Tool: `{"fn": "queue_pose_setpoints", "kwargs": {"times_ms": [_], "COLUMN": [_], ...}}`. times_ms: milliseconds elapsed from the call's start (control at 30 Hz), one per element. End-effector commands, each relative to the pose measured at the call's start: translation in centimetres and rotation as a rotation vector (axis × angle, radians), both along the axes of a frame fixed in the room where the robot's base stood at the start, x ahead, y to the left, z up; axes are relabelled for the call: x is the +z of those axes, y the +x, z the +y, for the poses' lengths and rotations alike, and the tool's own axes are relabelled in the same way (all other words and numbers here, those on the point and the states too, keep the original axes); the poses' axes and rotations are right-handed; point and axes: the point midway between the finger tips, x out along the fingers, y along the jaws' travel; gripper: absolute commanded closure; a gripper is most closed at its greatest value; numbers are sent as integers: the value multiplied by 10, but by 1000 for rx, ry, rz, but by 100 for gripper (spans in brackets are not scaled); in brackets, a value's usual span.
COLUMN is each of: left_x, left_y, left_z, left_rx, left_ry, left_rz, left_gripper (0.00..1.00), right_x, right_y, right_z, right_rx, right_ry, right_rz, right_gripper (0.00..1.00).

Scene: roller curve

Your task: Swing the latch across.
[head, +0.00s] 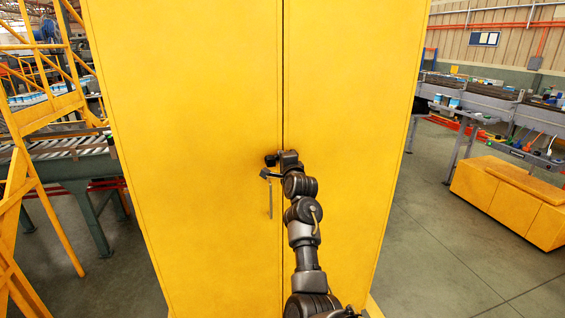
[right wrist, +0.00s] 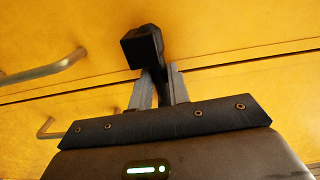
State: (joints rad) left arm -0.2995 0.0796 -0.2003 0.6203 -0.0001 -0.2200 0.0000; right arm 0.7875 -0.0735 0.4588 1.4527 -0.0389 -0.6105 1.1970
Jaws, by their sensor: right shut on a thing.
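The latch (right wrist: 143,46) is a black piece with a blocky end, on the front of a tall yellow cabinet (head: 190,90). In the head view the latch (head: 270,160) shows as a small dark shape just left of the door seam. My right gripper (right wrist: 161,80) has its grey fingers on either side of the latch's dark stem and is shut on it. In the head view my right wrist and arm hide most of the gripper and part of the latch. My left gripper is in neither view.
A metal bar handle (head: 270,201) hangs below the latch on the left door. Two bar handles, one on the left door (right wrist: 48,68) and one on the other (right wrist: 62,130), show in the wrist view. Yellow stairs (head: 40,130) stand left, and a yellow box (head: 500,196) right.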

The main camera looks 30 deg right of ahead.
Motion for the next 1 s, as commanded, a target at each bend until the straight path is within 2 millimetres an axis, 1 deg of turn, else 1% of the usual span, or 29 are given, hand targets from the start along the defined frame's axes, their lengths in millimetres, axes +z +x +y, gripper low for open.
{"fn": "queue_pose_setpoints", "kwargs": {"times_ms": [233,600,633,800,1000], "left_x": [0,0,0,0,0], "left_y": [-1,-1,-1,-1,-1], "left_z": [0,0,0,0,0], "left_rx": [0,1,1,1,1], "left_ry": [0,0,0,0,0], "left_rz": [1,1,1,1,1], "left_gripper": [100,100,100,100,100], "right_x": [3,4,4,3,3], "right_y": [0,-1,-1,-1,-1], "right_z": [-1,-1,-1,-1,-2], "right_rx": [-1,-1,-2,-2,-2], "right_ry": [39,43,43,42,41], "right_rz": [-12,-13,-14,-13,-12], "right_gripper": [100,100,81,60,60]}}
